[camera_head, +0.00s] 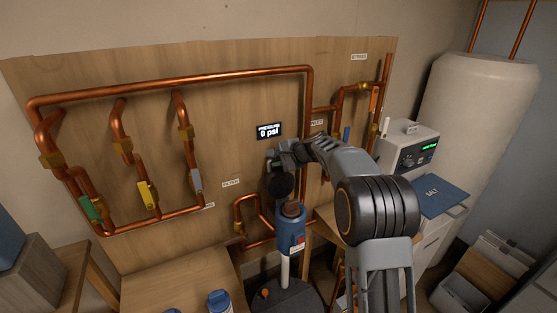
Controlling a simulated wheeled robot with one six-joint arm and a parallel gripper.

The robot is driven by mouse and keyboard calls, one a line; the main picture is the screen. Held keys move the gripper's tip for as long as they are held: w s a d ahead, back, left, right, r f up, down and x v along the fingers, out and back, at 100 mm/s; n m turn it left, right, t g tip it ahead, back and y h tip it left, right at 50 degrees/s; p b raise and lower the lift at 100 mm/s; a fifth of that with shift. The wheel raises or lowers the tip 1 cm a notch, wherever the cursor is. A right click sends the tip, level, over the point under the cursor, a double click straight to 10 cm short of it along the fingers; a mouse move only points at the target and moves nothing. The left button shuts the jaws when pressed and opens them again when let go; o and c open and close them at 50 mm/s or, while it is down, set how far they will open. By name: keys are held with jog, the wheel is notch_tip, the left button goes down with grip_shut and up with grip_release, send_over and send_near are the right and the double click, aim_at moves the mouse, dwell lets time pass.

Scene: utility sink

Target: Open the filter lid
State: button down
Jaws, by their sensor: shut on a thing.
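The blue filter housing (291,236) stands upright on a pale post, low in the middle of the head view. A reddish-brown part (292,209) shows at its top; I cannot tell whether this is the lid or something inside the housing. My gripper (279,164) is above the housing, in front of the wooden panel. It is shut on a dark round piece (281,186), which may be the filter lid. This piece appears just above the housing's top and a little left of it. The fingertips are small and dark, and their contact is hard to make out.
Copper pipes (180,79) with coloured valve handles run across the wooden panel (230,125). A display (269,131) reads 0 psi. A white unit (408,145) and a tank (470,110) stand right. A wooden table (180,285) with blue-and-white containers (219,301) is at lower left.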

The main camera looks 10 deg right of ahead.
jog(key=c, duration=1.1)
grip_release()
jog(key=shift+s+a+f, duration=0.1)
jog(key=shift+a+f, duration=0.2)
jog(key=shift+f, duration=0.05)
jog(key=shift+c, duration=0.2)
jog(key=shift+d+r, duration=0.15)
jog(key=shift+d, duration=0.05)
jog(key=shift+s+d+r, duration=0.2)
jog(key=shift+d+r, duration=0.05)
jog(key=shift+d, duration=0.05)
jog(key=b+v, duration=0.2)
jog(key=v, duration=1)
jog(key=shift+s+d+r+b, duration=0.2)
jog(key=shift+s+d+b, duration=0.05)
jog(key=shift+b, duration=0.1)
